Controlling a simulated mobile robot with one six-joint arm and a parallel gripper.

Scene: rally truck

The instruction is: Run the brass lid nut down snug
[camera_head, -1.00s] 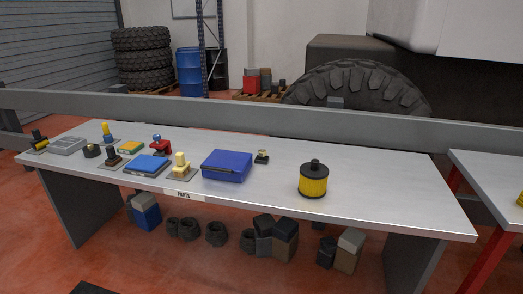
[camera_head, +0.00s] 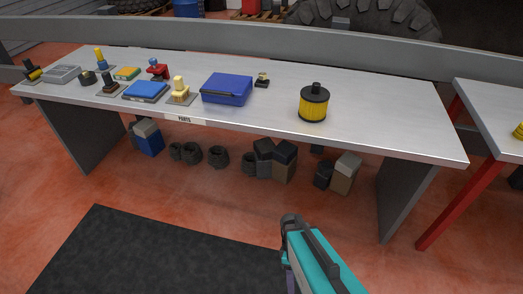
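I cannot make out a brass lid nut for certain. On the long grey parts bench (camera_head: 390,125) stands a yellow pleated canister (camera_head: 314,104) with black ends and a black knob on top. A pale yellow stepped piece (camera_head: 180,91) stands on a small grey plate, left of a blue case (camera_head: 227,88). A small dark piece with a pale top (camera_head: 262,80) is behind the case's right side. A teal and black part of my arm shows at the bottom centre, well in front of the bench. My gripper's fingertips are not seen.
Several small parts and a blue flat box (camera_head: 146,91) crowd the bench's left half. Its right end is clear. A second table with red legs (camera_head: 490,120) stands at the right, with a yellow thing at the picture's edge. A black mat (camera_head: 150,255) lies on the red floor.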

